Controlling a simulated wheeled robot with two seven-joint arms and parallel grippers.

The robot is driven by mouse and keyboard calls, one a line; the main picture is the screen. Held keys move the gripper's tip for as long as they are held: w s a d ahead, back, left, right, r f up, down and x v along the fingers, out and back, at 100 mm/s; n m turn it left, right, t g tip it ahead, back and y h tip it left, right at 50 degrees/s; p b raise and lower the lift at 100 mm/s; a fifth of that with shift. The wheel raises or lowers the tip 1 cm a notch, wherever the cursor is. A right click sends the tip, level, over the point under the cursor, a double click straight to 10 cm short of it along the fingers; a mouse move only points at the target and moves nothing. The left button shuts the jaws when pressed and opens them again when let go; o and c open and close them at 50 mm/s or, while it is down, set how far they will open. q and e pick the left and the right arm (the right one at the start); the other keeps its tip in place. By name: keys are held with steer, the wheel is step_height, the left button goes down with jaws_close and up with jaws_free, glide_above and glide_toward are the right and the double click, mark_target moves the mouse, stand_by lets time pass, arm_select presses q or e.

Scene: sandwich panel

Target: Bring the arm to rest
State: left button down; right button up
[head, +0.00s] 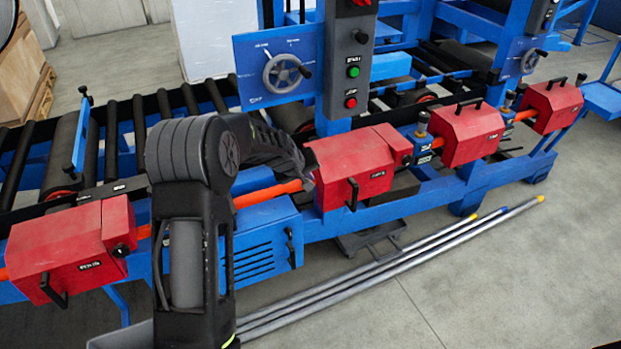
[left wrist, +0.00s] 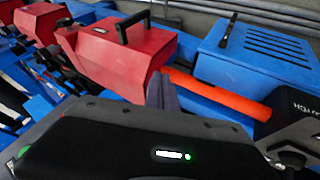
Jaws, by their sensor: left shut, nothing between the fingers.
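My left arm rises from the bottom of the head view, bends at the elbow and reaches right over the blue machine. My left gripper (head: 308,176) is at the left side of the middle red housing (head: 352,165), close above the orange bar (head: 266,194); I cannot tell whether it touches either. In the left wrist view its fingers (left wrist: 161,90) are together and empty, in front of the orange bar (left wrist: 215,92). A red housing with a black handle (left wrist: 122,45) lies beyond them there. My right gripper is in neither view.
A control post (head: 348,75) with buttons and a handwheel (head: 283,75) stand behind the gripper. Other red housings (head: 68,250) (head: 472,135) sit along the machine. A vented blue box (head: 262,250) is below. Long metal tubes (head: 400,265) lie on the floor; the right foreground is clear.

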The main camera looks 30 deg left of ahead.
arm_select(q)
steer(key=shift+f, duration=0.15)
stand_by(0.3)
steer(key=s+d+f+m+g+h, duration=0.1)
steer(key=s+d+f+m, duration=0.1)
steer(key=s+d+f, duration=0.6)
steer(key=s+d+f+m+g+h, duration=0.1)
steer(key=s+d+f+m, duration=0.1)
steer(key=s+d+f, duration=0.6)
steer(key=s+d+f+m+g+h+b, duration=0.1)
steer(key=s+d+f+m+g, duration=0.1)
steer(key=s+d+f, duration=0.3)
steer(key=s+d+f+m+g+h+b, duration=0.1)
steer(key=s+d+f+g, duration=0.2)
steer(key=s+d, duration=0.9)
steer(key=s+f, duration=0.1)
steer(key=s, duration=0.4)
steer(key=shift+d+f+m+h, duration=0.25)
steer(key=shift+f+m+h, duration=0.05)
steer(key=shift+f+m, duration=0.1)
steer(key=shift+a, duration=0.15)
